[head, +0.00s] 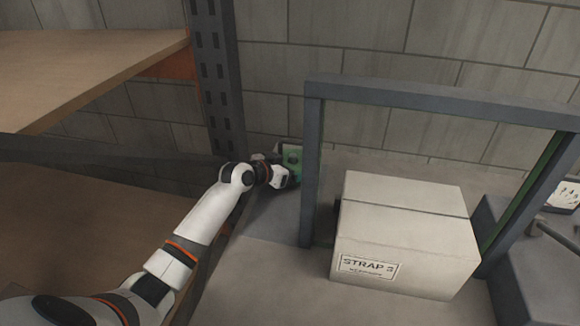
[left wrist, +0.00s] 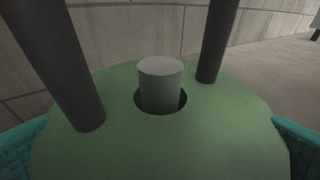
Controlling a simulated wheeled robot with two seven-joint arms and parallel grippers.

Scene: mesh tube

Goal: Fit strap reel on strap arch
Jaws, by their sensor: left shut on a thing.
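The strap arch (head: 440,95) is a dark grey frame standing around a pale box. The strap reel (head: 291,155) is green and sits just left of the arch's left post, partly hidden by my gripper. In the left wrist view the reel's green face (left wrist: 200,130) fills the lower middle, with two dark rods rising from it. A grey peg (left wrist: 160,85) stands in its round centre hole, with a dark gap around it. My left gripper (head: 287,176) is shut on the reel; its teal pads show at both lower edges of the wrist view. My right gripper is not in view.
The pale box (head: 405,230), labelled STRAP 3, stands within the arch. A shelf rack with a dark upright (head: 214,80) and wooden boards (head: 90,70) is at left. A block wall (head: 350,30) is behind. A dark unit (head: 530,255) stands at right.

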